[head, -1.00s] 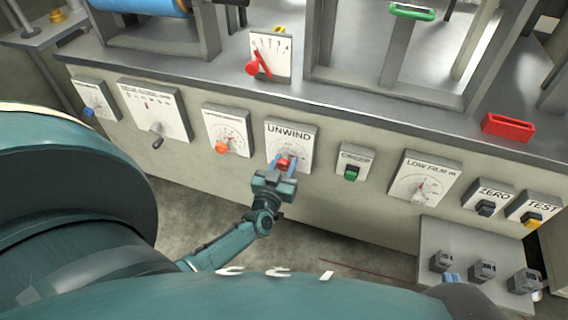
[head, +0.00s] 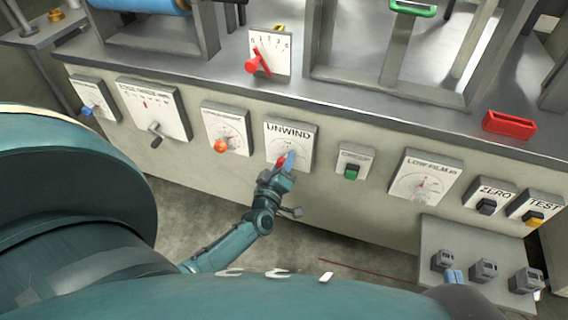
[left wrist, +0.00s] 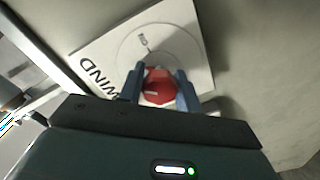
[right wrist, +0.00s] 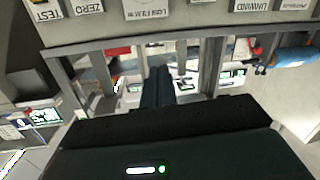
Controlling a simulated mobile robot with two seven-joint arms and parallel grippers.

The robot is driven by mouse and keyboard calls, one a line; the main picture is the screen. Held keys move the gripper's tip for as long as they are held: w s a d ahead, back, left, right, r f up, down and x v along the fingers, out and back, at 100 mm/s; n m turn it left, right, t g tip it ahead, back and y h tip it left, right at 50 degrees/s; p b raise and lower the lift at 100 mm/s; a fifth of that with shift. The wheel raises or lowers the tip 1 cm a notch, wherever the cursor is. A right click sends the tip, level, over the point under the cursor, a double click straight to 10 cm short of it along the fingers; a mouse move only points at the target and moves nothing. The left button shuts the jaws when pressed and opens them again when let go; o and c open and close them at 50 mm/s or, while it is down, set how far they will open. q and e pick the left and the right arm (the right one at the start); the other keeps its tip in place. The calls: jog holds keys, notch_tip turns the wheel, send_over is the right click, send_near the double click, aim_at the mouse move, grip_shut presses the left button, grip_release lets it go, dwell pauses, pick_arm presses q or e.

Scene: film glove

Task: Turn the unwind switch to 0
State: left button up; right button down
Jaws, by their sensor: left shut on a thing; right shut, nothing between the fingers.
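The UNWIND switch is a red knob (head: 280,160) on a white plate (head: 301,137) on the front of the machine. In the left wrist view the red knob (left wrist: 160,87) sits between my two blue fingers, with a white line on it. The plate (left wrist: 195,40) appears tilted there, with a round scale whose small marks I cannot read. My left gripper (head: 286,161) is shut on the knob and rolled to one side; its fingers partly cover the knob in the head view. My right gripper (right wrist: 160,82) is shut and empty, away from the switch.
An orange knob plate (head: 226,125) is left of the switch and a green button (head: 351,172) is right of it. The LOW FILM dial (head: 425,178) and ZERO and TEST buttons are further right.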

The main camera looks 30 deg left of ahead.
pick_arm(q)
jog(key=n, duration=0.3)
jog(key=shift+b, duration=0.3)
jog(key=n+b, duration=0.1)
jog(key=n, duration=0.2)
jog(key=shift+n, duration=0.8)
pick_arm(e)
jog(key=shift+a+n+t+y, duration=0.35)
jog(key=shift+n+t+y, duration=0.05)
jog(key=shift+t+y, duration=0.2)
pick_arm(q)
jog(key=shift+r, duration=0.1)
jog(key=o, duration=1)
jog(key=shift+c, duration=0.2)
pick_arm(e)
jog(key=shift+r, duration=0.1)
pick_arm(q)
jog(key=shift+s+d, duration=0.1)
pick_arm(e)
jog(key=shift+s, duration=0.1)
